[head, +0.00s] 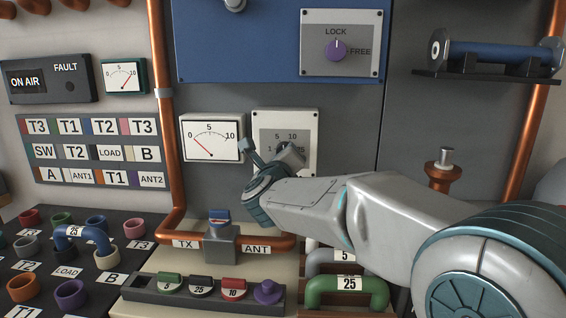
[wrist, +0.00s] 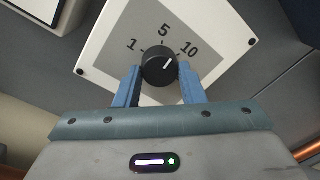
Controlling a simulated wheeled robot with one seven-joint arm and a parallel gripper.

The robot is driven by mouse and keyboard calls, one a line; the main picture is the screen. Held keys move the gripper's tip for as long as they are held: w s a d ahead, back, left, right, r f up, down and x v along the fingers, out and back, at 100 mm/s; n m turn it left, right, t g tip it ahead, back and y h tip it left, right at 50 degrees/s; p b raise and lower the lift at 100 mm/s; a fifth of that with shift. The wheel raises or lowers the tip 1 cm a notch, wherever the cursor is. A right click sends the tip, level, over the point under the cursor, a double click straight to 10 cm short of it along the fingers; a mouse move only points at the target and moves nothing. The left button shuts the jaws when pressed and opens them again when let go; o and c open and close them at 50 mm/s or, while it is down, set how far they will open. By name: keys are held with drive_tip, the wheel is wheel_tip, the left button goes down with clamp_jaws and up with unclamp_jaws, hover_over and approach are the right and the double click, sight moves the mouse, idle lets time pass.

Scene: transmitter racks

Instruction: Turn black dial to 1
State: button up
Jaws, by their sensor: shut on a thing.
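The black dial (wrist: 157,68) sits on a white-framed panel (wrist: 105,32) with a grey face marked 1, 5 and 10. In the wrist view its white pointer line slants up and right, roughly toward the 10. My gripper (wrist: 160,69) has one blue finger on each side of the dial and is shut on it. In the head view the dial panel (head: 313,125) is right of the white meter, and my gripper (head: 275,155) covers the dial and part of the scale.
A white meter (head: 211,138) is mounted just left of the dial panel. Copper pipe (head: 163,100) runs down at left. A TX/ANT valve (head: 220,240) and a rack of coloured parts (head: 150,289) lie below my arm.

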drive_tip(key=n+p, duration=0.1)
drive_tip(key=n, duration=0.8)
drive_tip(key=n+y+p, duration=0.1)
drive_tip(key=n, duration=0.7)
drive_tip(key=shift+d+r+n+y+p, duration=0.1)
drive_tip(key=shift+r+n+y+p, duration=0.05)
drive_tip(key=shift+n+y+p, duration=0.2)
drive_tip(key=shift+n, duration=0.25)
drive_tip(key=o, duration=1)
drive_tip(key=s, duration=1.3)
drive_tip(key=shift+s+f, duration=0.35)
drive_tip(key=shift+s, duration=0.05)
